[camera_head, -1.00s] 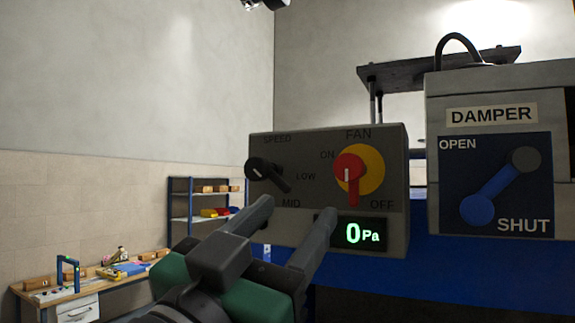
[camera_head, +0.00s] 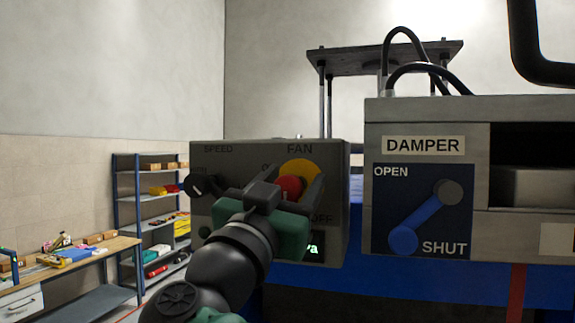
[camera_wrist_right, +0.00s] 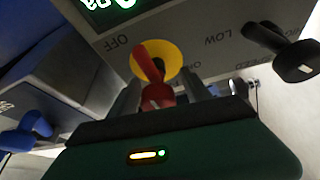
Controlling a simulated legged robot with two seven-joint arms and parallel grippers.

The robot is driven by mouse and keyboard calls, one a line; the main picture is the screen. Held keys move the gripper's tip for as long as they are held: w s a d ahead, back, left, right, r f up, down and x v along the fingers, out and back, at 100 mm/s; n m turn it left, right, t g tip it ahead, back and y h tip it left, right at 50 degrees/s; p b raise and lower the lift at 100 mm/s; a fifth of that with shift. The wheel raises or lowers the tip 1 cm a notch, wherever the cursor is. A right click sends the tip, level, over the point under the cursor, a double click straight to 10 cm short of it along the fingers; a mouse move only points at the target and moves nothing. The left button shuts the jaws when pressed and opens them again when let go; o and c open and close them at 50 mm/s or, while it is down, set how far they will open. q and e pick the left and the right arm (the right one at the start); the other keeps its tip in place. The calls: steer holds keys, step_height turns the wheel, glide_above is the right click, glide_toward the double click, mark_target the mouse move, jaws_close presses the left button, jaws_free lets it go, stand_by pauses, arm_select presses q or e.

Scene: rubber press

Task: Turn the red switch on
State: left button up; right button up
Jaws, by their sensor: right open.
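The red switch (camera_head: 289,187) sits on a yellow disc (camera_head: 304,172) on the grey FAN panel, partly hidden behind my right gripper (camera_head: 291,192). In the right wrist view the red switch (camera_wrist_right: 150,70) stands between the two dark fingers of my right gripper (camera_wrist_right: 160,94), which is open. That view is turned over; the red handle points to the panel's lower side, near the OFF label. I cannot tell whether the fingers touch it. My left gripper is out of view.
A black SPEED knob (camera_head: 200,187) is left of the switch. The blue DAMPER lever (camera_head: 425,218) is on a separate box to the right. The pressure display (camera_head: 314,248) is mostly covered by my arm. A shelf (camera_head: 150,205) and workbench (camera_head: 70,262) stand at the left.

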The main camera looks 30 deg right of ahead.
steer(key=shift+s+r, duration=0.15)
steer(key=shift+s, duration=0.1)
steer(key=shift+w, duration=0.2)
steer(key=c, duration=0.6)
steer(key=shift+d, duration=0.15)
jaws_close()
